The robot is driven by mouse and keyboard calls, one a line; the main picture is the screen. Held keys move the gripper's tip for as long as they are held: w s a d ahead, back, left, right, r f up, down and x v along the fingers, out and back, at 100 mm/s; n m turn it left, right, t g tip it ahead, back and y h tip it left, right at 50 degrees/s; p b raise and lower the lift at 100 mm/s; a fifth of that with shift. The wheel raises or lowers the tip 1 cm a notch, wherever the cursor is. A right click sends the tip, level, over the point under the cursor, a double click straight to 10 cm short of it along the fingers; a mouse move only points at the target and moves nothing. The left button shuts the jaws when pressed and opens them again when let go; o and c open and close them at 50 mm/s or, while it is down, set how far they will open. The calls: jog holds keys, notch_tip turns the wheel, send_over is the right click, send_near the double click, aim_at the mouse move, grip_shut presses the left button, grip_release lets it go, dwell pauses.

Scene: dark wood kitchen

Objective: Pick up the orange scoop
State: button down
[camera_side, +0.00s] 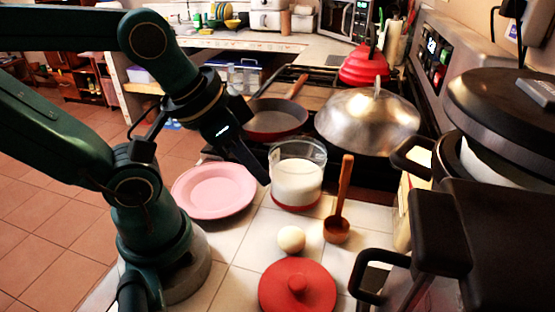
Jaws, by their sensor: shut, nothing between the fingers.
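The orange scoop (337,229) stands on the white tiled counter, with its cup down and its long handle pointing up. It is right of a clear container (298,174) with white contents and a red base. My gripper (262,178) is shut and empty. It appears above the counter between the pink plate and the clear container, left of the scoop and apart from it. Its fingertips are dark and small in this view.
A pink plate (214,190) lies left of the container. An egg-like ball (291,239) and a red lid (297,287) sit in front. A pan (275,121) and a metal dome (367,122) are behind on the stove. Dark pots (500,110) crowd the right.

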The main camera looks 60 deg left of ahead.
dwell(0.3)
jog(key=c, duration=0.7)
grip_release()
jog(key=w+r+n+g, duration=0.3)
jog(key=w+r+n, duration=0.2)
jog(key=w+r, duration=0.4)
jog(key=n+g, duration=0.3)
jog(key=n, duration=0.1)
send_over(345, 180)
jog(key=shift+w+a+f, duration=0.1)
jog(key=shift+f, duration=0.95)
jog(key=shift+w+a+f, duration=0.1)
jog(key=shift+f, duration=8.05)
